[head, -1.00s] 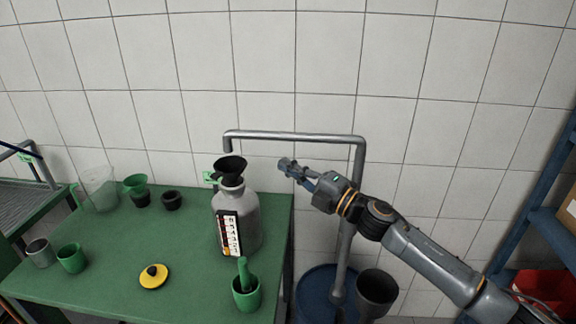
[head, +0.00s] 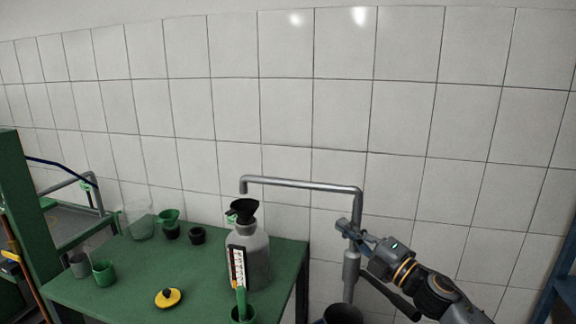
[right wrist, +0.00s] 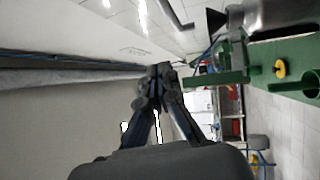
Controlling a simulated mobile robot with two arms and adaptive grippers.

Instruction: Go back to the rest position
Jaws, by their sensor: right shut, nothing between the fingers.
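My right gripper (head: 345,227) is shut and empty in the head view. It is in the air in front of the tiled wall, beside the grey pipe and to the right of the green table (head: 95,300). Its closed fingers also show in the right wrist view (right wrist: 160,72). A grey bottle (head: 258,262) with a black funnel (head: 243,208) in its neck stands at the table's right part, apart from the gripper. My left gripper is not in view.
A bent grey pipe (head: 300,184) rises beside the table, close to my right gripper. A dark bucket (head: 343,315) is below. The table holds a green mug (head: 104,273), a yellow lid (head: 168,298), a clear beaker (head: 140,224) and a black cup (head: 197,236). A blue rack (head: 562,265) stands at right.

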